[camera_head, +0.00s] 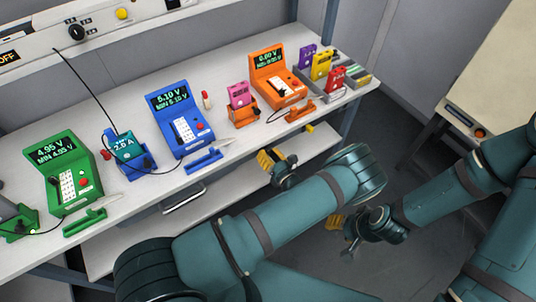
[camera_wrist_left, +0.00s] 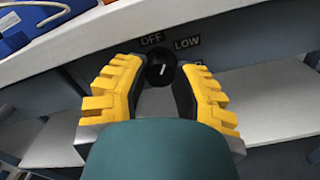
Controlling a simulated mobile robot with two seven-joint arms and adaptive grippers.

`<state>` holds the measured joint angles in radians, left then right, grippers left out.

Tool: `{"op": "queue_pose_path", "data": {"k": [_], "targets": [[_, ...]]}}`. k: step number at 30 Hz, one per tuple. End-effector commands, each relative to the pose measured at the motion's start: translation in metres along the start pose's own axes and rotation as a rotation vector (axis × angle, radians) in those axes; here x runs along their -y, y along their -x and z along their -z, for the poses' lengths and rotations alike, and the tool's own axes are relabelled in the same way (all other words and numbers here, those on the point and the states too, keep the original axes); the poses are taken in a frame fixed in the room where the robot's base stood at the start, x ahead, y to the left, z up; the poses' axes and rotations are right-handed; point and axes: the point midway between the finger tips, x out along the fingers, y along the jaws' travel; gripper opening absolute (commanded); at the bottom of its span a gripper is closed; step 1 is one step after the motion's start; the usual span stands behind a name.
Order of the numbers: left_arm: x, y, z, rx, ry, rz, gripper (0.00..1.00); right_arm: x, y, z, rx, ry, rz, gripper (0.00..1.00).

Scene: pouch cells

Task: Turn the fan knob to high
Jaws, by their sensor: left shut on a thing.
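The fan knob (camera_wrist_left: 160,70) is round and black with a white pointer mark, on the front face below the white bench top. The labels OFF (camera_wrist_left: 152,39) and LOW (camera_wrist_left: 187,43) stand above it; another label to its right is mostly covered by my right-hand finger. My left gripper (camera_wrist_left: 160,88) is shut on the knob, one yellow-padded finger on each side. In the head view the left gripper (camera_head: 277,166) is at the bench's front edge, and the knob is hidden there. My right gripper (camera_head: 345,236) hangs over the floor, apart from everything, its fingers apparently spread.
The bench top (camera_head: 222,148) carries a green meter (camera_head: 66,170), a blue meter (camera_head: 178,118) and an orange meter (camera_head: 277,75). A panel (camera_head: 50,52) behind has another black knob (camera_head: 76,32). A lower shelf (camera_head: 235,198) runs under the bench. Open floor lies right.

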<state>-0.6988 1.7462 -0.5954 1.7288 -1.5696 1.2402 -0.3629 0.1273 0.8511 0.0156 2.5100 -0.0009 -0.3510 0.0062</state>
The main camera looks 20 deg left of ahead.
Motion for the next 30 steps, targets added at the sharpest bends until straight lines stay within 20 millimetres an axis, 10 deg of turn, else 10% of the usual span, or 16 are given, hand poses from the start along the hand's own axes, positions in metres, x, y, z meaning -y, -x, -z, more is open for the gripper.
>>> {"op": "queue_pose_path", "data": {"k": [11, 12, 15, 30], "targets": [[-0.0005, -0.0008, 0.0003, -0.001, -0.006, -0.001, 0.00, -0.0001, -0.0001, -0.0002, 0.001, 0.000, 0.000, 0.47], [-0.0006, -0.0008, 0.0003, -0.001, -0.005, -0.001, 0.39, -0.0001, -0.0001, -0.0002, 0.000, 0.000, 0.000, 0.47], [-0.0005, -0.0007, 0.0003, -0.001, -0.005, -0.001, 0.64, -0.0001, -0.0001, -0.0002, 0.000, 0.000, 0.000, 0.47], [-0.0009, -0.0005, -0.0003, -0.001, 0.084, -0.001, 0.64, 0.0015, 0.0040, 0.0003, 0.000, 0.000, 0.000, 0.47]]}}
